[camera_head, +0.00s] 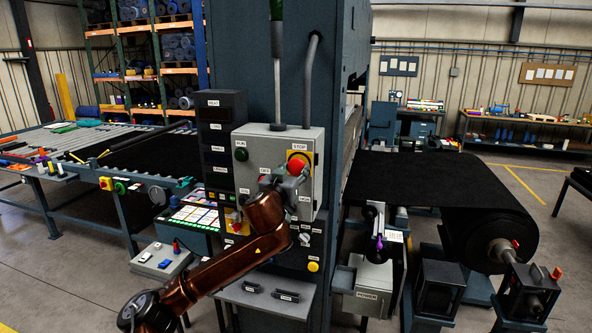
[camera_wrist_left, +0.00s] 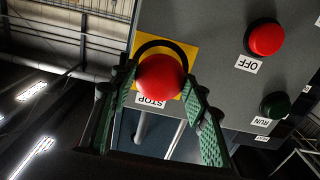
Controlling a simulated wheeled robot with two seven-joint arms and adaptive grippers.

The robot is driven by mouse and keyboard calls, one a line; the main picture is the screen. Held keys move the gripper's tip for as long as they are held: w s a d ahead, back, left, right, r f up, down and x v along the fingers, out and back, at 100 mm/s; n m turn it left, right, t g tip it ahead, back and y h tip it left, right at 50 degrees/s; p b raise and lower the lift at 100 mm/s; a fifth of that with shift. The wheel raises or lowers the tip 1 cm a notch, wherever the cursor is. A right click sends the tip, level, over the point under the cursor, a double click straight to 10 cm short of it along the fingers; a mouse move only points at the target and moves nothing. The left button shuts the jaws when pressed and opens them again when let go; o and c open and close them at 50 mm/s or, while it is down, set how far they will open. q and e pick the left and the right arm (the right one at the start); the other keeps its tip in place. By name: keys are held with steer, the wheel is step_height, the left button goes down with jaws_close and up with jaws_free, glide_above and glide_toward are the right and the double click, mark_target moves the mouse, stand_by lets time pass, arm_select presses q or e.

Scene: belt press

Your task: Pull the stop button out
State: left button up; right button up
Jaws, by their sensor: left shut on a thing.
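The red stop button (camera_head: 297,165) sits on a yellow plate at the upper right of the grey control box (camera_head: 270,143). In the left wrist view the round red stop button (camera_wrist_left: 162,77) is in front of a yellow square with a black ring, with a STOP label below it. My left gripper (camera_wrist_left: 163,98) has its green-padded fingers on either side of the button and is shut on it. In the head view my left gripper (camera_head: 291,172) is at the button and partly covers it. My right gripper is in neither view.
The red OFF button (camera_wrist_left: 266,38) and green RUN button (camera_wrist_left: 275,105) are on the same box. A dark display panel (camera_head: 221,140) stands left of it. A small shelf (camera_head: 265,298) juts out below. A black belt roll (camera_head: 487,222) is at the right.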

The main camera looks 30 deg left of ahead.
arm_select(q)
steer(key=shift+s+f, duration=0.1)
steer(key=shift+s, duration=0.1)
stand_by(0.4)
steer(key=shift+s+d, duration=0.1)
steer(key=shift+s, duration=0.05)
steer(key=o, duration=0.8)
steer(key=shift+s, duration=0.1)
steer(key=o, duration=0.5)
steer(key=b+v, duration=0.1)
steer(key=v, duration=0.8)
steer(key=shift+b, duration=0.4)
